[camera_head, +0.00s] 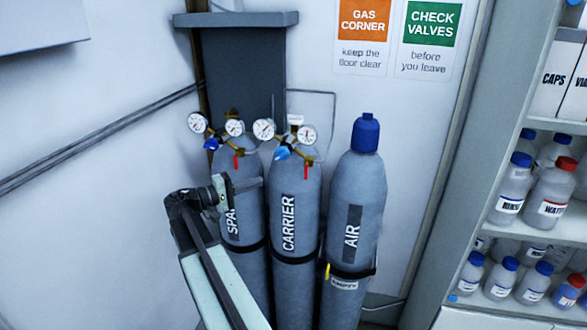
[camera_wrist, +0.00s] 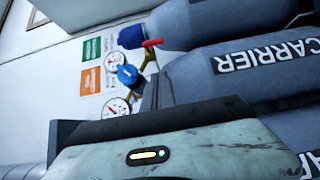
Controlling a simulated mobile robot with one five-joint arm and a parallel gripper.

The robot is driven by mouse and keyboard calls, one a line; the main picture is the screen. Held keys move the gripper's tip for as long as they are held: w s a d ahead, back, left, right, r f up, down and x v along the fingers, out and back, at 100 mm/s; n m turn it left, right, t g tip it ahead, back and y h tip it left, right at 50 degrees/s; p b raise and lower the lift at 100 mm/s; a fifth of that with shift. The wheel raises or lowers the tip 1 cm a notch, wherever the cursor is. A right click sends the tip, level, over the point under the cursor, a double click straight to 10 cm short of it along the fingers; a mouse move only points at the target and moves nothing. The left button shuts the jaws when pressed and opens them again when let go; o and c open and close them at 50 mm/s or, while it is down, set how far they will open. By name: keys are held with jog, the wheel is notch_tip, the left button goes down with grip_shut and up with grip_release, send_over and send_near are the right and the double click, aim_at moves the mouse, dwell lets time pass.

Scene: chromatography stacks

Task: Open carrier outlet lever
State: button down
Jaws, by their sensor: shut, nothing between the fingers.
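The grey CARRIER cylinder (camera_head: 290,245) stands in the middle of a row of three. Its brass regulator has two white gauges, a blue knob (camera_head: 283,153) and a small red outlet lever (camera_head: 309,162) at its right side. In the wrist view the lever (camera_wrist: 152,42) shows near the top middle, beside the blue knob (camera_wrist: 127,74), and the CARRIER label (camera_wrist: 263,55) appears inverted. My gripper (camera_head: 260,182) is shut and empty. It points right, in front of the cylinders, lower than the lever and left of it, apart from it. Whether it touches a cylinder cannot be told.
The cylinder marked SPA (camera_head: 228,170), its label partly hidden by my arm, stands left with its own regulator and red lever (camera_head: 236,162). The AIR cylinder (camera_head: 357,190), blue-capped, stands right. Shelves of bottles (camera_head: 508,190) are far right. Wall signs (camera_head: 432,25) hang behind.

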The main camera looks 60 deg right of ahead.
send_near(306, 172)
jog(key=w+d+f, duration=0.2)
jog(key=d, duration=0.3)
jog(key=s, duration=0.1)
jog(key=s+d, duration=0.1)
jog(key=s, duration=0.1)
jog(key=shift+s+d+r, duration=0.15)
jog(key=shift+s, duration=0.1)
